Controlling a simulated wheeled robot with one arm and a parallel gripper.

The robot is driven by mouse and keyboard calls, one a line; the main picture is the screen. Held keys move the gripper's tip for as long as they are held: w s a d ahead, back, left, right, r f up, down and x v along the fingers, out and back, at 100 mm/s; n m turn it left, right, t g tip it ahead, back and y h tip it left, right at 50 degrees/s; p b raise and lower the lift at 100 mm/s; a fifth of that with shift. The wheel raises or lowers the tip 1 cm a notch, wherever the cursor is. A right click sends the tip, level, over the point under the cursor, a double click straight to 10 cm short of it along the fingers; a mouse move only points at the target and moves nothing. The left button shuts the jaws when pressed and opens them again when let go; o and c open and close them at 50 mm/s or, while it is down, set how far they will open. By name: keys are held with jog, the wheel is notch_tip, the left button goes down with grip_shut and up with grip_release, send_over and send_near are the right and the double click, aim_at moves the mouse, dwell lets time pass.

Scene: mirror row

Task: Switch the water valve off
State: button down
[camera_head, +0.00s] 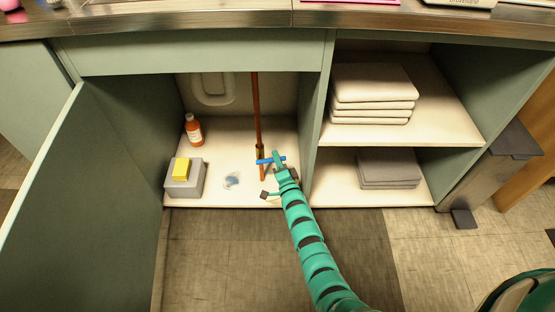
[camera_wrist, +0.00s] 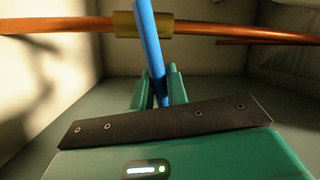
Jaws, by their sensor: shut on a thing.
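The water valve has a brass body (camera_wrist: 125,25) on a copper pipe (camera_head: 256,110) that rises from the floor of the open cabinet. Its blue lever handle (camera_wrist: 147,35) lies roughly crosswise to the pipe, slightly tilted in the wrist view. The blue handle (camera_head: 266,161) also shows in the head view, near the pipe's lower end. My gripper (camera_wrist: 158,88) is shut on the blue handle, with a green finger on each side of it. The gripper (camera_head: 281,162) reaches in from the front, right of the pipe. The fingers hide part of the handle.
An orange bottle (camera_head: 193,129) stands at the back left. The open door (camera_head: 85,180) bounds the left; a divider (camera_head: 315,130) stands close on the right.

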jog(key=shift+m+p, duration=0.3)
jog(key=shift+p, duration=0.35)
jog(key=shift+f+m+p, duration=0.25)
jog(key=shift+m+p, duration=0.25)
jog(key=shift+p, duration=0.3)
jog(key=shift+f+m+t, duration=0.4)
jog(key=shift+f+m, duration=0.1)
jog(key=shift+m, duration=0.4)
jog(key=c, duration=1.4)
grip_release()
jog(key=shift+d, duration=0.1)
jog(key=p+v, duration=0.5)
jog(key=v, duration=1.2)
jog(key=shift+s+f+p, duration=0.2)
jog(key=shift+s+p, duration=0.05)
jog(key=shift+p, duration=0.15)
